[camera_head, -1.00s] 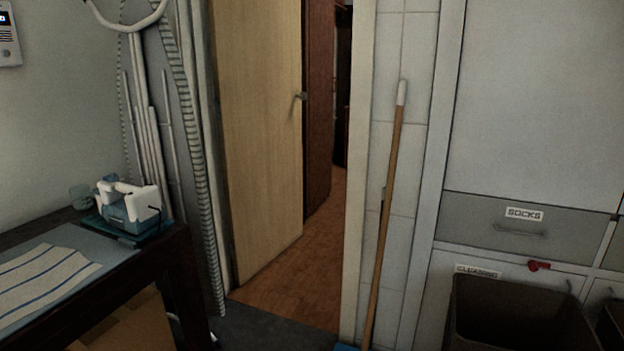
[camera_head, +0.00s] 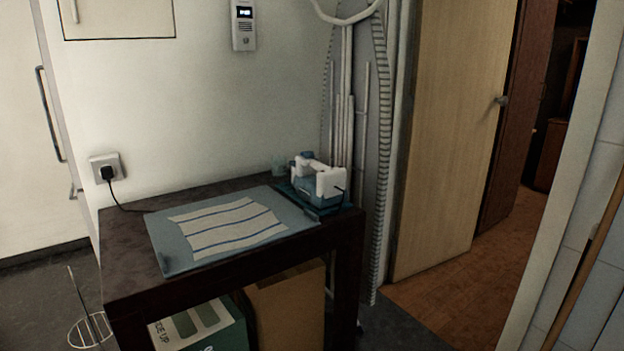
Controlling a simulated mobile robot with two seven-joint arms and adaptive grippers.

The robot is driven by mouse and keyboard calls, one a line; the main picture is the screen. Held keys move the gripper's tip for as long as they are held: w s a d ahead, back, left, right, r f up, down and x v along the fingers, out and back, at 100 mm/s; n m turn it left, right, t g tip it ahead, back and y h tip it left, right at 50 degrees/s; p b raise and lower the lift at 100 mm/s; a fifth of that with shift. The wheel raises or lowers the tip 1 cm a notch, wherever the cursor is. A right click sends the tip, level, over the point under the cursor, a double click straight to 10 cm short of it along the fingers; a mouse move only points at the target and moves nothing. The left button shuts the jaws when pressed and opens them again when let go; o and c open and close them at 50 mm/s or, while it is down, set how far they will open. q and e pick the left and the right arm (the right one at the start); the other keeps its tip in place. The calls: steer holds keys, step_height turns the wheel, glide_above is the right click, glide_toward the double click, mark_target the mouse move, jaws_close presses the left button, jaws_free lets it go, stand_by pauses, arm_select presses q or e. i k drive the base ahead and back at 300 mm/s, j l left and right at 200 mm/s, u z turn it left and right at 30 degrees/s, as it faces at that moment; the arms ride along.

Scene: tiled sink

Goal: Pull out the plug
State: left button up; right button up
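A black plug (camera_head: 107,173) sits in a white wall socket (camera_head: 106,166) on the pale wall at the left, just above the back left corner of the table. A thin dark cord (camera_head: 125,208) hangs from the plug and runs down onto the tabletop, where I lose sight of it. A white and blue iron-like appliance (camera_head: 319,180) stands on a dark tray at the table's right end. I cannot tell whether the cord reaches it. Neither of my grippers is in view.
A dark table (camera_head: 120,262) stands below the socket, with a blue mat and a striped cloth (camera_head: 228,225) on it. Boxes (camera_head: 200,325) fill the space beneath. A wire stand (camera_head: 90,325) is on the floor at left. An ironing board (camera_head: 357,130) leans beside the open door (camera_head: 450,130).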

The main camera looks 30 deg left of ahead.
mark_target(107, 173)
steer(key=u, duration=2.15)
steer(key=i+j, duration=0.1)
steer(key=j, duration=0.35)
steer(key=i+j, duration=0.1)
steer(key=j, duration=0.35)
steer(key=i+j, duration=0.15)
steer(key=j, duration=0.25)
steer(key=i+j, duration=0.1)
steer(key=j, duration=0.35)
steer(key=i+j, duration=0.1)
steer(key=j, duration=0.35)
steer(key=i+j, duration=0.1)
steer(key=j, duration=0.35)
steer(key=i+j, duration=0.15)
steer(key=j, duration=0.25)
